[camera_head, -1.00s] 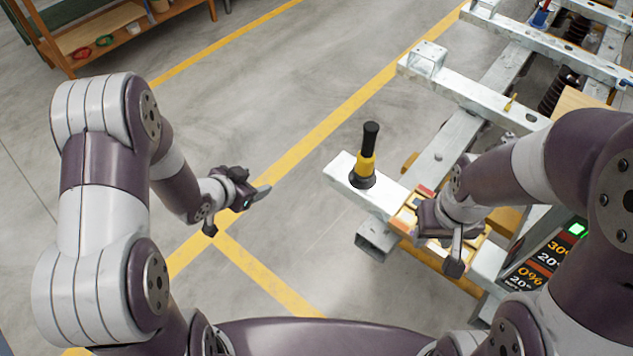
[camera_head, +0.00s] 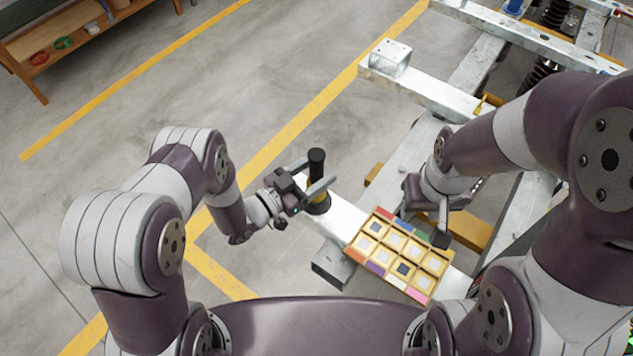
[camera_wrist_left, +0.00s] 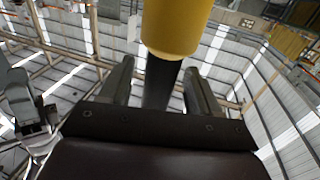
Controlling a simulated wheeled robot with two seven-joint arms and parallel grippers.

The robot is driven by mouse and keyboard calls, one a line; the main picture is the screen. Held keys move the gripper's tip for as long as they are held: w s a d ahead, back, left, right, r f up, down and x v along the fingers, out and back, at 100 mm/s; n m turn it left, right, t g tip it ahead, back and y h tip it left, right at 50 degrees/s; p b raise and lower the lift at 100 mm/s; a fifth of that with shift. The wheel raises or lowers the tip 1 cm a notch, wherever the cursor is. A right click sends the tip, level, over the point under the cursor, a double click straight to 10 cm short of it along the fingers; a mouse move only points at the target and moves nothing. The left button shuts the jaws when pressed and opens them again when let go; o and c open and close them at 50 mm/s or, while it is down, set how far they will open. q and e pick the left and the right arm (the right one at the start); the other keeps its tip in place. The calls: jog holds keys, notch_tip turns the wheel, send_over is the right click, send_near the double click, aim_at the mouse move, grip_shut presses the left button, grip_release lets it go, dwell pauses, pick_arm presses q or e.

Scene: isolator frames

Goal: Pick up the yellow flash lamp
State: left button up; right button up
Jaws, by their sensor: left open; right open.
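The yellow flash lamp (camera_head: 319,191) stands upright on the end of a grey metal beam, its black handle end up and its wide black base down. My left gripper (camera_head: 323,178) is open with its two fingers on either side of the lamp. In the left wrist view the lamp's yellow body (camera_wrist_left: 176,25) and black part stand between the two open fingers (camera_wrist_left: 158,82); whether a finger touches it I cannot tell. My right gripper (camera_head: 428,215) is open and empty above the frame, beside a partitioned box; its fingertips are partly hidden.
The yellow partitioned box (camera_head: 391,254) with coloured edges lies on the metal frame (camera_head: 340,222), right of the lamp. A wooden shelf (camera_head: 60,45) stands far left. The grey floor with yellow lines is clear left of the frame.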

pick_arm(q)
jog(key=shift+w+d, duration=0.25)
jog(key=shift+d, duration=0.05)
grip_shut()
dwell(1.1)
jog(key=shift+r, duration=0.1)
